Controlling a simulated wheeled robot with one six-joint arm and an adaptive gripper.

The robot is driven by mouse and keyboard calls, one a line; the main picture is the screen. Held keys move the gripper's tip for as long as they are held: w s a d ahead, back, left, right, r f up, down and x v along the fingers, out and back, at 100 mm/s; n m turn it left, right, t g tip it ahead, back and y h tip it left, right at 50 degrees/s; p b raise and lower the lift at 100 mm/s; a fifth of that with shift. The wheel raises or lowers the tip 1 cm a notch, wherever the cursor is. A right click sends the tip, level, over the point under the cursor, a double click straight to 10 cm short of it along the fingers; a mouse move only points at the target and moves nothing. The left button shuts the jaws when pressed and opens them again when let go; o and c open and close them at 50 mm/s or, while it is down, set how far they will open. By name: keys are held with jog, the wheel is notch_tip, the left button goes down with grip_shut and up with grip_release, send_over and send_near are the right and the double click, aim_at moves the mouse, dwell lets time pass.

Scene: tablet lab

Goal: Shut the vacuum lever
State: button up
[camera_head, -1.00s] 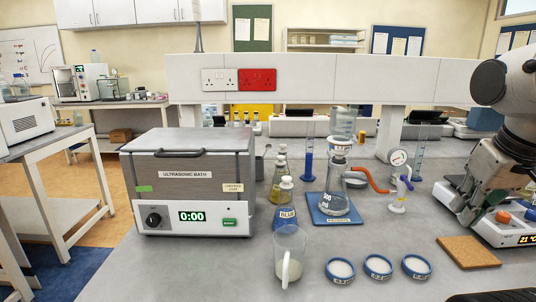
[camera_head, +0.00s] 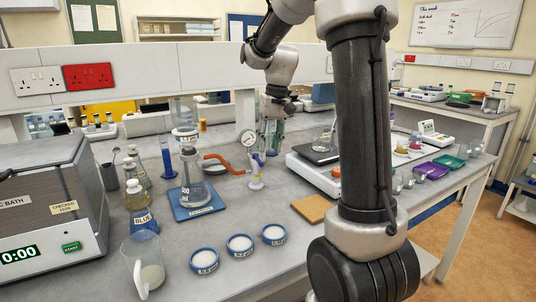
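The vacuum valve (camera_head: 256,178) is a small pale upright fitting on the bench, with a round gauge (camera_head: 248,138) above it. A purple-blue lever (camera_head: 258,158) shows at its top; its exact angle is too small to tell. An orange hose (camera_head: 216,159) runs from the valve to a glass filter flask (camera_head: 194,186) on a blue mat (camera_head: 192,212). My gripper (camera_head: 268,146) points down close to the lever, just above and slightly right of it in the picture. I cannot tell whether they touch. The finger gap is too small to make out.
Three blue-rimmed dishes (camera_head: 239,245), a beaker (camera_head: 144,266) and a cork mat (camera_head: 313,208) lie in front. A white hotplate (camera_head: 316,172) stands right of the valve. The ultrasonic bath (camera_head: 50,205) is at left. My arm hides part of the right bench.

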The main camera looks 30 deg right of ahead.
aim_at(258, 160)
jog(key=w+f, duration=0.1)
jog(key=a+f, duration=0.1)
jog(key=f, duration=0.1)
jog(key=w+f, duration=0.1)
jog(key=shift+w+a+f, duration=0.3)
jog(key=shift+f, duration=0.1)
grip_shut()
